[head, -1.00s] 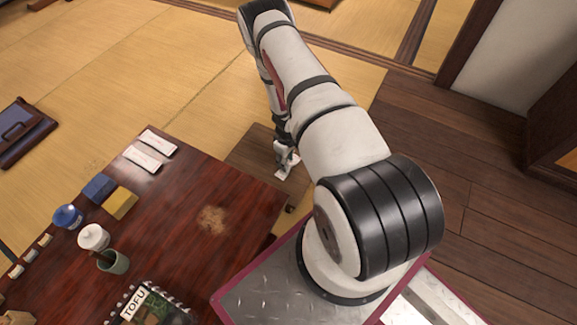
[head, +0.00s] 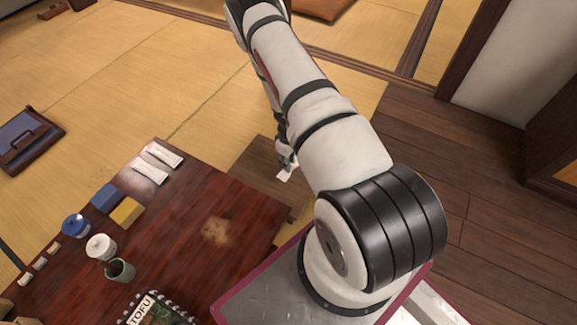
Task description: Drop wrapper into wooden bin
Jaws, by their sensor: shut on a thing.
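My gripper (head: 287,162) hangs beyond the right edge of the dark red table (head: 190,235), partly hidden by my arm. It is shut on a small white piece that looks like the wrapper (head: 285,175). The wrapper is above a dark brown wooden surface (head: 258,165) beside the table; its exact height is hard to tell. I cannot make out a wooden bin for certain in this view; my arm hides part of the floor behind it.
Wooden floor at right is clear.

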